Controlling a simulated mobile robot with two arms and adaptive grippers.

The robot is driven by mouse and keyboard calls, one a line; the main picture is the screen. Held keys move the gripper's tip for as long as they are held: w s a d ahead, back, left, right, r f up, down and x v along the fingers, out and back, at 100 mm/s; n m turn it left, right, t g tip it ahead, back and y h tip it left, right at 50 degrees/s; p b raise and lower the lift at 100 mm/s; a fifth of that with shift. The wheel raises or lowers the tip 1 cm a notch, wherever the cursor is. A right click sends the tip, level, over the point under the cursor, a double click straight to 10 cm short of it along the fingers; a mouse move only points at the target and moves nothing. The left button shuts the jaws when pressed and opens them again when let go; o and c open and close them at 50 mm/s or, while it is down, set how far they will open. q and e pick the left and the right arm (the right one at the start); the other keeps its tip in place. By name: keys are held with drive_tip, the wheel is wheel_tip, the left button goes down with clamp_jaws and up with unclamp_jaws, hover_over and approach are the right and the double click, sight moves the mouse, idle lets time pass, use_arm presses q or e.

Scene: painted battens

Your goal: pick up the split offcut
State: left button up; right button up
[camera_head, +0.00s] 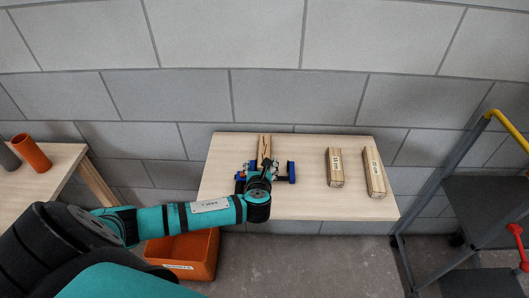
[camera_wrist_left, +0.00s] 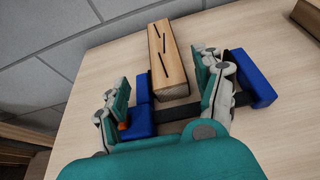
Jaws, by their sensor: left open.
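The split offcut (camera_head: 264,146) is a short light wooden block with dark cracks along its top. It lies at the back of the left part of the pale tabletop (camera_head: 305,200). It also shows in the left wrist view (camera_wrist_left: 166,55), with its near end towards me. My left gripper (camera_head: 268,170) is open and empty. In the left wrist view its teal and blue fingers (camera_wrist_left: 173,88) stand to either side of the offcut's near end, with gaps on both sides. My arm hides the offcut's near end in the head view. My right gripper is in neither view.
Two other wooden blocks with pale labels, a shorter one (camera_head: 335,168) and a longer one (camera_head: 374,172), lie to the right. An orange crate (camera_head: 190,253) stands below on the floor. A side table (camera_head: 58,165) with an orange tube (camera_head: 31,152) is left, a grey trolley (camera_head: 480,200) right.

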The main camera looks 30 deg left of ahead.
sight(264, 154)
use_arm(q)
drive_tip(key=shift+x, duration=0.75)
drive_tip(key=shift+w+d+p+x, duration=0.15)
drive_tip(key=shift+p+x, duration=0.1)
drive_tip(key=shift+x, duration=1.05)
drive_tip(key=shift+w+d+p+x, duration=0.15)
drive_tip(key=shift+p+x, duration=0.1)
drive_tip(key=shift+x, duration=1.1)
drive_tip(key=shift+s+r, duration=0.1)
drive_tip(key=shift+r, duration=0.1)
drive_tip(key=shift+c, duration=0.4)
drive_tip(key=c, duration=1.2)
drive_tip(key=shift+r, duration=0.1)
